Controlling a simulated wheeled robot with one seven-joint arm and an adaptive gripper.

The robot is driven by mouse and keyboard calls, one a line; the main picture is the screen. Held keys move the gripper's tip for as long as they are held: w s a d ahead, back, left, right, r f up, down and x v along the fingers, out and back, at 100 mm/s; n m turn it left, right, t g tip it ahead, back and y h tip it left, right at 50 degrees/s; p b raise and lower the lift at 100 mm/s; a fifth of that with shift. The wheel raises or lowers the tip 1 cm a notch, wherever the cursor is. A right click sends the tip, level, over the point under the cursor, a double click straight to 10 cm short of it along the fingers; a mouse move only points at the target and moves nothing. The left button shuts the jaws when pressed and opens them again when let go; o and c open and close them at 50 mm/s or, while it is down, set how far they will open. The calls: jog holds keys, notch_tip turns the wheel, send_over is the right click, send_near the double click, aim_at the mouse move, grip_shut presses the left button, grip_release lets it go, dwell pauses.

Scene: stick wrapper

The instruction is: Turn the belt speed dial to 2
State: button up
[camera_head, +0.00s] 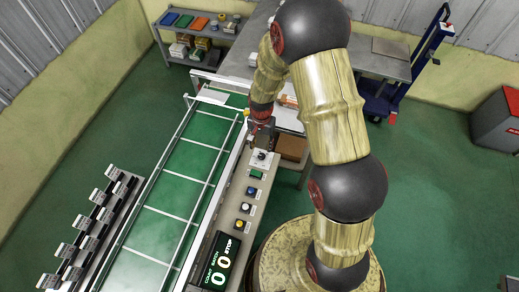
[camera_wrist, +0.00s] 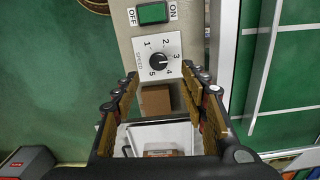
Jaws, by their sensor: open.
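The belt speed dial is a round black knob (camera_wrist: 158,61) on a white plate marked 1 to 5 and SPEED. Its white pointer mark seems to face the 3 side. In the head view the dial (camera_head: 262,156) is at the far end of the control strip beside the conveyor. My gripper (camera_wrist: 159,76) is open and empty, its fingertips spread to either side just below the dial in the wrist view. In the head view my gripper (camera_head: 261,136) is above the panel, close to the dial; whether it touches is not clear.
A green OFF/ON switch (camera_wrist: 153,13) is beside the dial plate. Blue, yellow and white buttons and a display (camera_head: 219,262) reading 0 0 STOP line the control strip. The green conveyor belt (camera_head: 178,205) is to the left. A brown box (camera_head: 292,148) is to the right.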

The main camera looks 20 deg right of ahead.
aim_at(262, 156)
jog(key=shift+s+d+r, duration=0.1)
jog(key=shift+s, duration=0.1)
jog(key=shift+s+d+f+m, duration=0.1)
jog(key=shift+f+m, duration=0.15)
jog(key=shift+m, duration=0.05)
notch_tip(262, 156, down, 7)
jog(key=shift+f, duration=0.15)
jog(key=shift+c, duration=0.8)
grip_shut()
